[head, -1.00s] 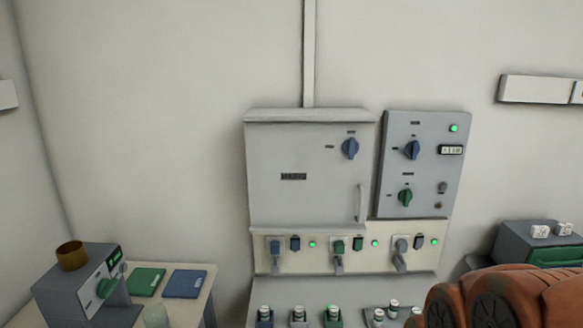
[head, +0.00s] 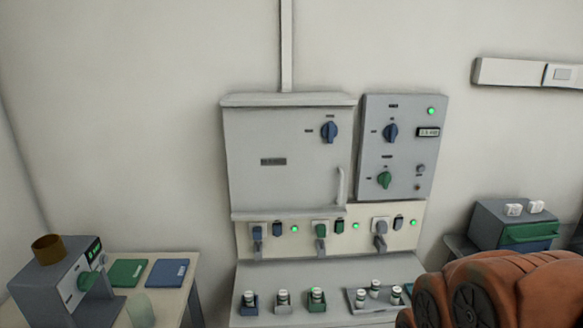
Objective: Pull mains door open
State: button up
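The mains door (head: 285,165) is the grey front of a wall cabinet in the middle of the head view. It appears shut. Its pale vertical handle (head: 341,186) is at the lower right of the door. A blue rotary knob (head: 329,131) sits at the door's upper right, and a dark label (head: 273,162) is near its middle. My orange arm shows at the lower right, apart from the door. My gripper is not in view.
A control panel (head: 400,185) with knobs and a green light adjoins the cabinet's right. Below is a strip of plugs and switches (head: 330,243), then a shelf (head: 262,273) with several small jars. A side table (head: 170,300) with a device (head: 70,280) stands left, a grey furnace-like box (head: 500,225) right.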

aim_at(281, 164)
jog(key=k, duration=0.65)
jog(key=u, duration=0.6)
jog(key=i, duration=0.5)
jog(key=u, duration=0.45)
jog(key=i, duration=0.85)
jog(key=z, duration=0.4)
